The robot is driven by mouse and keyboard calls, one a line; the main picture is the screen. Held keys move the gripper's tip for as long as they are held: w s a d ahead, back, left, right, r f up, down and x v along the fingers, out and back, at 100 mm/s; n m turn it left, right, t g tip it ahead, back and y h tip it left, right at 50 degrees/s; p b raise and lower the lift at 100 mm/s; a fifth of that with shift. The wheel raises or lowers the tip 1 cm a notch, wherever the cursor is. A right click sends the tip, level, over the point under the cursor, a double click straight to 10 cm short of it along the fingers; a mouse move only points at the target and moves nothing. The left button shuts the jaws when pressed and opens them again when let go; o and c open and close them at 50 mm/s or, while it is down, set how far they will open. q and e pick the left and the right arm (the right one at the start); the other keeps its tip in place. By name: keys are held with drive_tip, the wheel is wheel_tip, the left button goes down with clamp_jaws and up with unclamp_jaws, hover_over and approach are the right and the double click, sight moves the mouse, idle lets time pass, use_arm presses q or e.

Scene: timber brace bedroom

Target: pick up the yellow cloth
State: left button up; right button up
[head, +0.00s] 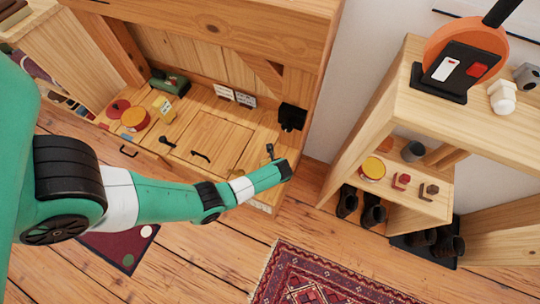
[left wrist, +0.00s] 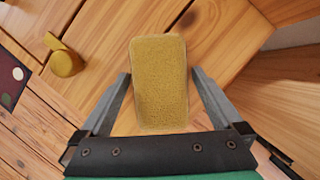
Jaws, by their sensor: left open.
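The yellow cloth (left wrist: 159,85) shows in the left wrist view as a flat, rounded rectangle with a rough weave, lying on a wooden surface. My left gripper (left wrist: 159,74) is open, with one finger at each side of the cloth's lower part. I cannot tell how high the fingers are above the wood. In the head view my left gripper (head: 274,156) is at the front right of the wooden bench, and I cannot make out the cloth there; the arm may hide it. My right gripper is in neither view.
The wooden bench (head: 207,135) holds a green box (head: 170,82) and round red and orange things at its left. A black holder (head: 292,116) is at its right end. A wooden shelf (head: 410,190) stands right. A patterned rug (head: 330,280) lies on the floor.

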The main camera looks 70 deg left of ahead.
use_arm(q)
drive_tip(key=shift+c, duration=0.3)
drive_tip(key=c, duration=1.4)
drive_tip(key=shift+o, duration=0.2)
wheel_tip(320, 180, up, 5)
drive_tip(key=p, duration=0.3)
drive_tip(key=shift+s+d+p, duration=0.15)
drive_tip(key=shift+p, duration=0.2)
drive_tip(key=d+r+p, duration=0.1)
drive_tip(key=s+d+r+p, duration=0.1)
drive_tip(key=r+p, duration=0.1)
drive_tip(key=s+r+p, duration=0.1)
drive_tip(key=r, duration=0.1)
drive_tip(key=shift+s+d+p, duration=0.25)
drive_tip(key=shift+d+p, duration=0.1)
drive_tip(key=shift+d, duration=0.05)
drive_tip(key=s+d+r+p, duration=0.4)
drive_tip(key=s+d, duration=0.3)
wheel_tip(320, 180, up, 35)
drive_tip(key=p, duration=3.5)
drive_tip(key=shift+w+f, duration=0.2)
drive_tip(key=shift+d, duration=0.1)
